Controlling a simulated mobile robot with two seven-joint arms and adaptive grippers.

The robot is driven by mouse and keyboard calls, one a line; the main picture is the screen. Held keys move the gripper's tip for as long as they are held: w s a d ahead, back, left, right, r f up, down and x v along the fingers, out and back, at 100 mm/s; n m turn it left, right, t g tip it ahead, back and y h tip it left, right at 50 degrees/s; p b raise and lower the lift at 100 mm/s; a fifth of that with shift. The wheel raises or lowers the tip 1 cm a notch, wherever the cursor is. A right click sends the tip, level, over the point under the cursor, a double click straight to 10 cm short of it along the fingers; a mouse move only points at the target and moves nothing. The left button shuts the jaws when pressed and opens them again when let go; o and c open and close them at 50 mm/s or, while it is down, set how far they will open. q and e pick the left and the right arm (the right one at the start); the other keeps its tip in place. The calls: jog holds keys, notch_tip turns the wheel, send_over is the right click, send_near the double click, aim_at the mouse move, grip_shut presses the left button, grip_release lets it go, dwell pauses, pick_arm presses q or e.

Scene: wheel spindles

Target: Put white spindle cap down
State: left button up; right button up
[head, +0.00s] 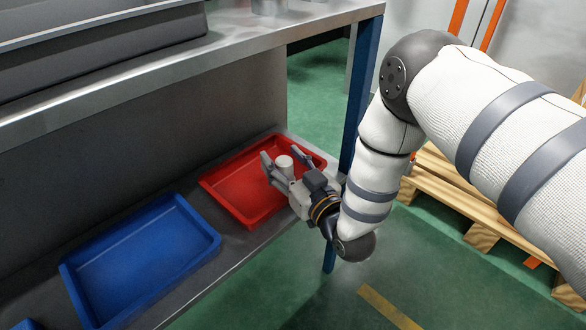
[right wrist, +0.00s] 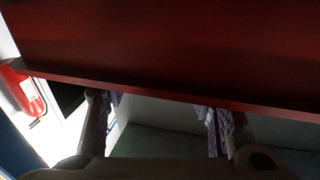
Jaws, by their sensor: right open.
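The white spindle cap (head: 284,162) is a small pale cylinder in the head view. It stands upright in or over the red tray (head: 221,208) on the lower shelf. My right gripper (head: 281,156) is open at the tray, its two fingers spread on either side of the cap. I cannot tell whether a finger touches the cap or whether it rests on the tray floor. In the right wrist view the dark red tray (right wrist: 160,45) fills the top, with my right gripper (right wrist: 158,115) below; the cap does not show there. My left gripper is not in view.
An empty blue tray (head: 140,255) lies left of the red tray on the grey shelf. The metal worktop (head: 290,30) overhangs the shelf, with a blue leg (head: 364,85) near my right arm. Wooden pallets (head: 450,195) stand on the green floor at right.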

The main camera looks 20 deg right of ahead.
jog(key=s+d+p, duration=0.1)
jog(key=s+p, duration=0.2)
jog(key=s, duration=0.8)
jog(key=s+a+f+g, duration=0.1)
jog(key=s+f+g, duration=0.4)
jog(key=s+f, duration=0.4)
jog(key=s+f+g, duration=0.5)
jog(key=s+f, duration=0.1)
jog(key=s, duration=0.3)
jog(key=s+f+g, duration=0.4)
jog(key=s+f, duration=0.1)
jog(key=s, duration=0.5)
jog(key=s+d+r+g, duration=0.1)
jog(key=s+r+g, duration=0.1)
jog(key=s, duration=0.7)
jog(key=s+r+m+g+h, duration=0.1)
jog(key=s+r+g, duration=0.1)
jog(key=s+g, duration=0.3)
jog(key=s+d+r+g+h, duration=0.1)
jog(key=s+g, duration=0.3)
jog(key=s, duration=0.8)
jog(key=shift+s+d+r+m, duration=0.3)
jog(key=shift+s+r, duration=0.1)
jog(key=shift+r, duration=0.2)
jog(key=shift+s, duration=0.1)
